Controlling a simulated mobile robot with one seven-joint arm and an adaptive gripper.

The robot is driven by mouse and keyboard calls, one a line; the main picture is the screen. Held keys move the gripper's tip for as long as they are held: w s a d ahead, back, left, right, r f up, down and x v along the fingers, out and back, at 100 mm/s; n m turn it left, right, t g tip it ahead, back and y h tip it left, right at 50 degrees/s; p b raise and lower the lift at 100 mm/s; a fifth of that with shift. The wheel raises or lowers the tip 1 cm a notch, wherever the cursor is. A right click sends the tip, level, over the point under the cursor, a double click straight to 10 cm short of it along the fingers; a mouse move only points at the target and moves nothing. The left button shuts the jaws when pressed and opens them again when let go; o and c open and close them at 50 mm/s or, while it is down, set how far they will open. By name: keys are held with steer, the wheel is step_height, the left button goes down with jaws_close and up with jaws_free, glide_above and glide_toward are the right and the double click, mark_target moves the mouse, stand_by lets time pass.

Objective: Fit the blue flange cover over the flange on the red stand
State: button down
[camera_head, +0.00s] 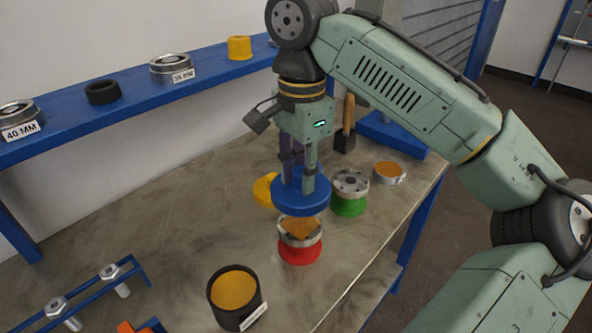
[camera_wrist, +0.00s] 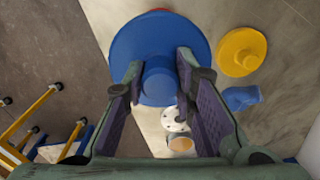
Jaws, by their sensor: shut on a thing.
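The blue flange cover (camera_head: 300,199) is a round disc with a knob, which shows in the wrist view (camera_wrist: 160,84). My gripper (camera_head: 299,177) is shut on this knob, its fingers on either side in the wrist view (camera_wrist: 161,66). The cover looks about level. The red stand (camera_head: 299,253) bears a grey metal flange (camera_head: 300,236) with an orange top. The cover hangs above the flange and hides its far edge. The flange's near part is uncovered, and the gap's height is hard to judge. In the wrist view the cover hides nearly all of the stand; a red sliver shows.
A green stand (camera_head: 349,206) with a flange is close on the right, an orange-topped ring (camera_head: 389,173) beyond it. A yellow disc (camera_head: 264,190) lies behind the cover. A black cup (camera_head: 234,294) stands in front. A blue shelf (camera_head: 130,104) runs along the wall.

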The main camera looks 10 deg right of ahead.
steer(key=shift+r, duration=0.1)
steer(key=b, duration=0.2)
glide_above(300, 224)
steer(key=shift+f, duration=2.35)
steer(key=shift+f, duration=0.15)
steer(key=shift+f+b, duration=0.8)
steer(key=shift+f, duration=1.25)
steer(key=c, duration=1.2)
jaws_free()
steer(key=shift+c, duration=0.2)
